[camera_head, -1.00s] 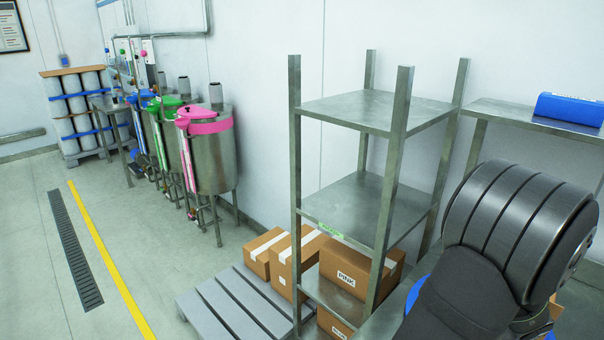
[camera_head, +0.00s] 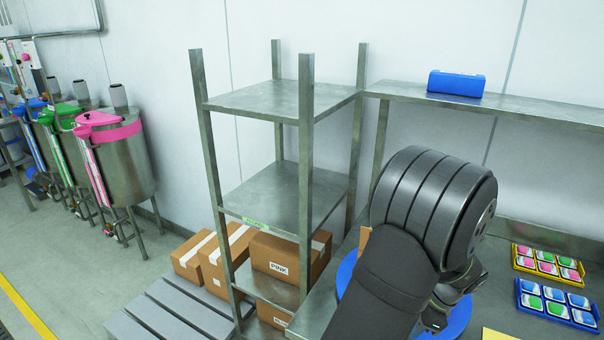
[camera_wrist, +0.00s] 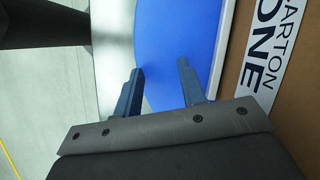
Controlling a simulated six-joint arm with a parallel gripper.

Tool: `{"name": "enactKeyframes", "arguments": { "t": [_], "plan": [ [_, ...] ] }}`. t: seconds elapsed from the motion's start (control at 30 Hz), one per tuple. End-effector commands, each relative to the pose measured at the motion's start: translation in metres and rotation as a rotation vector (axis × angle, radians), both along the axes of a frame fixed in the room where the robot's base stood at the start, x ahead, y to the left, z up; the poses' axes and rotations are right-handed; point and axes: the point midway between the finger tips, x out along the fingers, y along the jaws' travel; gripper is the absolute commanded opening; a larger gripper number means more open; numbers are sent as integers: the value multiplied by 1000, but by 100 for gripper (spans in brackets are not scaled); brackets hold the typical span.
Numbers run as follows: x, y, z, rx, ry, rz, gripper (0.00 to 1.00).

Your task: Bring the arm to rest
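My arm reaches over the bench at the right in the head view, and its dark links hide most of my gripper there. In the wrist view my gripper (camera_wrist: 160,84) has its two blue-grey fingers apart with nothing between them. Beyond the fingers is a blue round surface (camera_wrist: 180,30). It also shows beneath my arm in the head view (camera_head: 460,318). A brown carton (camera_wrist: 262,125) with a white label reading "CARTON" and "ONE" is beside the fingers on the right.
A metal rack (camera_head: 270,205) with cartons (camera_head: 275,258) stands left of my arm. A blue box (camera_head: 456,84) lies on the upper shelf (camera_head: 530,108). Two trays of coloured packs, one yellow (camera_head: 548,264) and one blue (camera_head: 556,304), lie at the right. Steel drums (camera_head: 122,165) stand far left.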

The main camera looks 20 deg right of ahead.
Motion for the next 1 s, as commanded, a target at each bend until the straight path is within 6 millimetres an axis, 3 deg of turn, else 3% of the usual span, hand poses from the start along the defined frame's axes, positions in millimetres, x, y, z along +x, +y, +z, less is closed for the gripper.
{"name": "enactKeyframes", "arguments": {
  "t": [0.07, 0.17, 0.3, 0.77, 1.0],
  "plan": [
    [0, 0, 0, 0, 0, 0, 53],
    [1, 2, 3, 0, 6, 10, 73],
    [1, 15, 22, -4, 53, 72, 100],
    [20, 35, 148, -285, 125, 392, 100],
    [36, 42, 234, -525, 86, 561, 100]
  ]
}}
